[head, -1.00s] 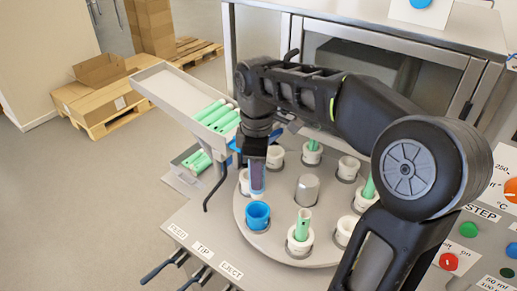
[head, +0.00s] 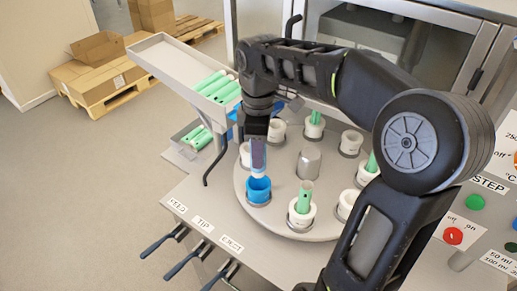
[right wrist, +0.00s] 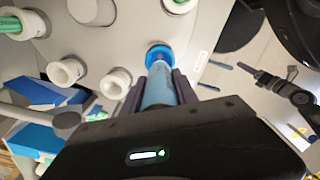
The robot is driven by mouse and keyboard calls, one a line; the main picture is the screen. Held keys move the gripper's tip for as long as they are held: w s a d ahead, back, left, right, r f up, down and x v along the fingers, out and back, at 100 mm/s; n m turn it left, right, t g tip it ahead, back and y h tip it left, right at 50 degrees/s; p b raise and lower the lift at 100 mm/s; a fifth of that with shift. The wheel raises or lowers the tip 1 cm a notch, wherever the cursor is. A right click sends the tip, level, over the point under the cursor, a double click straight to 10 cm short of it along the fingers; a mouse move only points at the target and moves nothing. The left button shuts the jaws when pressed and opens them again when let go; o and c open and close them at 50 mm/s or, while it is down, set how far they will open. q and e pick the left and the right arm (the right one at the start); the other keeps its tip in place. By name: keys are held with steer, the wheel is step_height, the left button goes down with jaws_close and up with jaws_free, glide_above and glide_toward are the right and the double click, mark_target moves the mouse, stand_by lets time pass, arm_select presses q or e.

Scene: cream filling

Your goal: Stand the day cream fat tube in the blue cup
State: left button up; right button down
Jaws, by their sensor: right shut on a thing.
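My right gripper (head: 258,140) points down and is shut on a blue tube (head: 258,157), which it holds upright with a paler lower end. The blue cup (head: 258,191) stands in the ring of holders, directly under the tube. The tube's lower end is at the cup's mouth; I cannot tell whether it is inside the rim. In the right wrist view the tube (right wrist: 158,88) sits between the dark fingers, in line with the blue cup (right wrist: 158,50). No lettering on the tube is readable. My left gripper does not show in the head view.
The round table (head: 290,222) carries several white cups, some with green tubes (head: 305,197). A metal post (head: 308,161) stands at its middle. More green tubes lie in the sloping tray (head: 165,65) at the left.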

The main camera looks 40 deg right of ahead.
mark_target(259, 174)
steer(key=shift+f+b, duration=0.8)
steer(key=shift+f, duration=0.55)
steer(key=shift+f+b, duration=1.9)
steer(key=shift+f, duration=0.9)
steer(key=c, duration=0.9)
jaws_free()
steer(key=shift+o, duration=0.2)
